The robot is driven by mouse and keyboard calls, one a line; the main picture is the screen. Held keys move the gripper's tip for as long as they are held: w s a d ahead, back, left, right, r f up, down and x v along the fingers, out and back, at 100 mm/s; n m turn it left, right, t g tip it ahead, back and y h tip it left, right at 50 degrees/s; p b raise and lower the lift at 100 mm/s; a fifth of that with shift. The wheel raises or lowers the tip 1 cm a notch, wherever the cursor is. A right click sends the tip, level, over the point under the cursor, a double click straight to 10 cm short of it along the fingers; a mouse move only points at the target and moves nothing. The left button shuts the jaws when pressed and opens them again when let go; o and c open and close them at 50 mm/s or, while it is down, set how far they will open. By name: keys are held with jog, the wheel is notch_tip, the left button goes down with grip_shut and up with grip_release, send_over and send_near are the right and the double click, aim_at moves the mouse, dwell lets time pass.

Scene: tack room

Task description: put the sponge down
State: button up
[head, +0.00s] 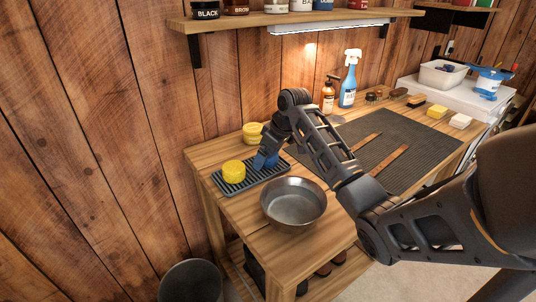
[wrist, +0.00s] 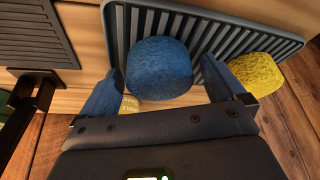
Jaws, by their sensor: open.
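A blue sponge (wrist: 158,70) sits on the dark slatted rack (wrist: 220,38) in the wrist view, near one end of it. My gripper (wrist: 161,78) is open, with one blue finger on each side of the sponge. Gaps appear between the sponge and the fingers. In the head view my gripper (head: 266,161) is low over the rack (head: 225,187) and mostly hides the blue sponge. A yellow sponge (head: 234,171) is on the same rack, left of my gripper; it also shows in the wrist view (wrist: 257,73).
A metal bowl (head: 293,204) stands in front of the rack. Yellow round items (head: 252,132) stand behind it. A dark ribbed mat (head: 400,140) with wooden strips lies to the right. Spray bottles (head: 349,80) stand by the wall, under a shelf (head: 290,18).

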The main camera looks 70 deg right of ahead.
jog(key=v, duration=1.2)
jog(key=shift+r, duration=0.2)
jog(key=shift+c, duration=0.5)
grip_shut()
dwell(0.7)
